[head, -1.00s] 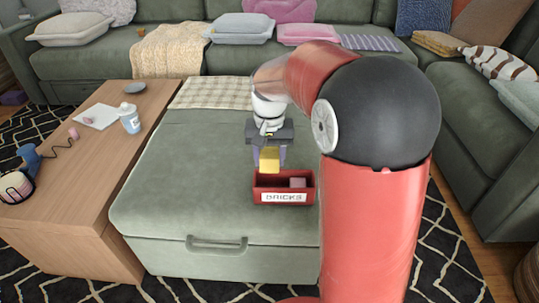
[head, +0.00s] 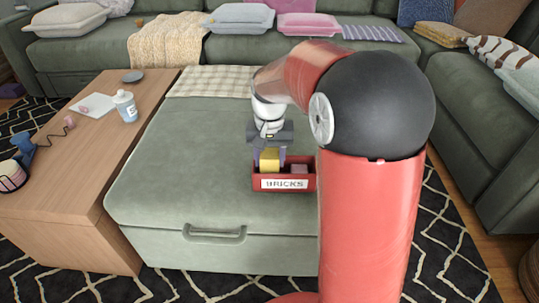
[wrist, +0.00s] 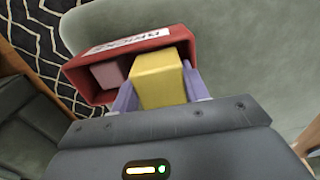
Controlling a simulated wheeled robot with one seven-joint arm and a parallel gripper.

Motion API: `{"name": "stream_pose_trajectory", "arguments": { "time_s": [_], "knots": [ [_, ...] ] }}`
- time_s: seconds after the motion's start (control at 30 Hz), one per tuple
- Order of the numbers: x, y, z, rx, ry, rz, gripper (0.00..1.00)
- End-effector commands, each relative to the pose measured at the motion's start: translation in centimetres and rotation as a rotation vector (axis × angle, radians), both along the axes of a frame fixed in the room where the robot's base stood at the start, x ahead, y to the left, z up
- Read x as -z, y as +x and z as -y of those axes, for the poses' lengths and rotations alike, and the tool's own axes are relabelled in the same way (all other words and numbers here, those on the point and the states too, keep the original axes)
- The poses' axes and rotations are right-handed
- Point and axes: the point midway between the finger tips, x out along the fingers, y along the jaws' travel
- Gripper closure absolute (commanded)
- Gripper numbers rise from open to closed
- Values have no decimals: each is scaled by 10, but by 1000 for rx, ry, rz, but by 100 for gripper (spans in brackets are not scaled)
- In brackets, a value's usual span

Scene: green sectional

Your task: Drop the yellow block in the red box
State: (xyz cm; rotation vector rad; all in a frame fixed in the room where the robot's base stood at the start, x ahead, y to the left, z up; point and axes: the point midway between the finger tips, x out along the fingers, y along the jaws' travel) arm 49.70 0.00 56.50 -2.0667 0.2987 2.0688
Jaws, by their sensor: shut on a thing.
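The yellow block (head: 269,160) is between the fingers of my gripper (head: 269,157), which is shut on it. The block also shows in the wrist view (wrist: 158,78). The red box (head: 284,184), labelled BRICKS, stands on the green ottoman. In the head view the block is at the left part of the box's opening, its lower part hidden by the front wall. In the wrist view the block overlaps the open box (wrist: 130,42). I cannot tell how deep it is. A pink block (head: 299,169) lies in the right side of the box in the head view.
The green ottoman (head: 190,170) has clear room left of the box, and a checked cloth (head: 210,82) at its back. A wooden table (head: 75,175) at left bears a white bottle (head: 125,106) and other small things. Green sofas (head: 170,20) stand behind and at right.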

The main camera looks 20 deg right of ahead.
Motion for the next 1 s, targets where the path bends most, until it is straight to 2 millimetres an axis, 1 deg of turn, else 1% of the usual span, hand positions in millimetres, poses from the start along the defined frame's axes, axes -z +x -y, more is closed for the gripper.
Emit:
{"name": "stream_pose_trajectory", "arguments": {
  "time_s": [0.27, 0.3, 0.47, 0.67, 0.77, 0.87, 1.0],
  "knots": [
    [1, 0, 0, 0, 0, 1, 78],
    [1, 0, 0, 0, 0, 1, 51],
    [1, 0, 0, 0, 0, 1, 30],
    [1, 0, 0, 0, 0, 1, 30],
    [-3, 1, 0, 0, 0, 2, 30],
    [-16, 1, 0, 0, 0, 5, 30],
    [-41, 1, 0, 0, 0, 5, 30]
  ]
}}
